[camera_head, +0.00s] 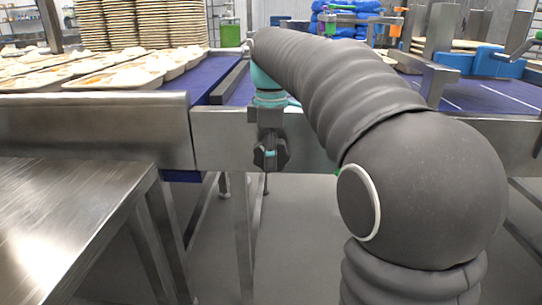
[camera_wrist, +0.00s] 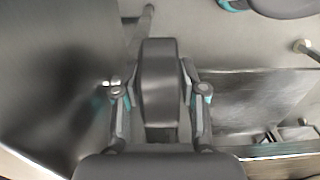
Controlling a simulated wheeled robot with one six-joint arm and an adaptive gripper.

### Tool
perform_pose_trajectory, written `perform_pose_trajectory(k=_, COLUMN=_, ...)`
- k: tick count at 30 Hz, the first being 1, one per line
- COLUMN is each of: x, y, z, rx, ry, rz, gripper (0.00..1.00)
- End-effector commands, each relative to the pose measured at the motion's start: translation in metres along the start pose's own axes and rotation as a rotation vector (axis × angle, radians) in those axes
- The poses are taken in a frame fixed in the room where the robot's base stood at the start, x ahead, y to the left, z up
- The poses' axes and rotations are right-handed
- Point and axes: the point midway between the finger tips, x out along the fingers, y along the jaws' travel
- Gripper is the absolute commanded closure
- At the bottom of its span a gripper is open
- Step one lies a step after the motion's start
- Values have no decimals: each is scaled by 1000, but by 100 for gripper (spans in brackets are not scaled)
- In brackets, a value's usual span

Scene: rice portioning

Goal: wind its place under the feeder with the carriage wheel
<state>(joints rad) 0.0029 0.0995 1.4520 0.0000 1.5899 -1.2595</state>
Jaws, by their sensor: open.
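Filled trays (camera_head: 125,77) stand on the purple belt (camera_head: 200,82) at the left. Stacks of trays (camera_head: 140,22) rise behind. A steel table (camera_head: 70,205) fills the lower left, close to the conveyor frame (camera_head: 90,120). Grey floor (camera_head: 290,240) is open below my gripper.

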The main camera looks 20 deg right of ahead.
Motion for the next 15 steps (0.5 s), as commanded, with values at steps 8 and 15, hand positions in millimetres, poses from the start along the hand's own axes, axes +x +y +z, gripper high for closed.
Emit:
perform_pose_trajectory(k=8, x=0, y=0, z=0, rx=0, ry=0, rz=0, gripper=100)
perform_pose_trajectory(k=15, x=-2, y=-1, z=-1, rx=-1, ry=-27, rz=-2, gripper=100)
